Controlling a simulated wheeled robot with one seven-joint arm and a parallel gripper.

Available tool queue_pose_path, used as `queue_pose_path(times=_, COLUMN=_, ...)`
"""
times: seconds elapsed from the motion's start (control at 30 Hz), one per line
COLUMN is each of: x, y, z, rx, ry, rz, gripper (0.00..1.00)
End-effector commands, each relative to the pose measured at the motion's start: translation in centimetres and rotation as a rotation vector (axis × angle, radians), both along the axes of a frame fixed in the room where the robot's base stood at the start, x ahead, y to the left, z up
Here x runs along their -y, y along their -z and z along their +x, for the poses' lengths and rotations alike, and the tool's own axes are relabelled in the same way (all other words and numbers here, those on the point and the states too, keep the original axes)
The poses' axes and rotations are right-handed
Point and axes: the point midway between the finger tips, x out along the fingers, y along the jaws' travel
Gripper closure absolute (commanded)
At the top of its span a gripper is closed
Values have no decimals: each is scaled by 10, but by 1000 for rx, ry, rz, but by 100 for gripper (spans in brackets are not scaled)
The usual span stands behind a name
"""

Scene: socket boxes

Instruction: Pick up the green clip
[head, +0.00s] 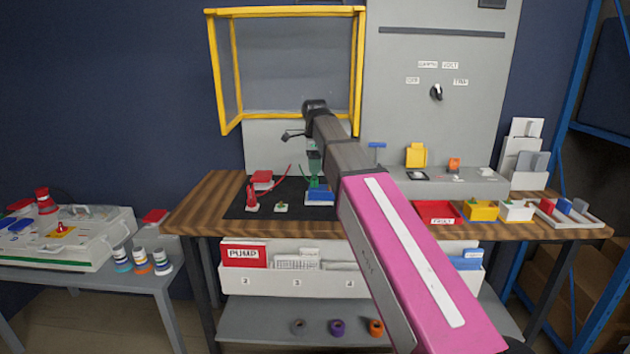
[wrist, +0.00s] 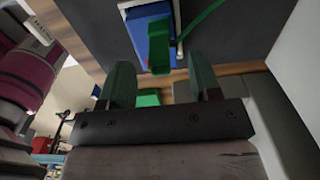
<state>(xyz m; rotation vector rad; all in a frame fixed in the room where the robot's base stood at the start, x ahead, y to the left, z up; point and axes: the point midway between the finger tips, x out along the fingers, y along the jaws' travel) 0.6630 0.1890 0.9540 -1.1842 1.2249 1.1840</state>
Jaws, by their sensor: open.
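The green clip (wrist: 158,48) shows in the wrist view as a bright green block with a green cable (wrist: 208,15), over a blue box (wrist: 149,18). In the head view, the clip (head: 314,183) is small and partly hidden by my arm, at the blue box (head: 320,198) on the black mat. My gripper (wrist: 160,72) is open, with its two dark green fingers apart. The clip appears just beyond the fingertips, roughly in line with the gap. In the head view my gripper (head: 314,165) is above the blue box. I cannot tell whether it touches the clip.
A red clip (head: 252,197) with a red cable stands to the left on the black mat (head: 236,206).

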Motion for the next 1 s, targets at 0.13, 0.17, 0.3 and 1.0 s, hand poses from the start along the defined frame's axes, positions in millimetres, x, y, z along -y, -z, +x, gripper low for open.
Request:
queue_pose_path(times=0.13, x=-1, y=15, z=-1, rx=-2, ry=0, rz=-1, gripper=43)
queue_pose_path(times=0.17, x=-1, y=19, z=-1, rx=-2, ry=0, rz=0, gripper=43)
queue_pose_path(times=0.3, x=-1, y=38, z=0, rx=-2, ry=0, rz=-1, gripper=43)
queue_pose_path(times=1.0, x=-1, y=48, z=0, rx=0, ry=0, rz=0, gripper=93)
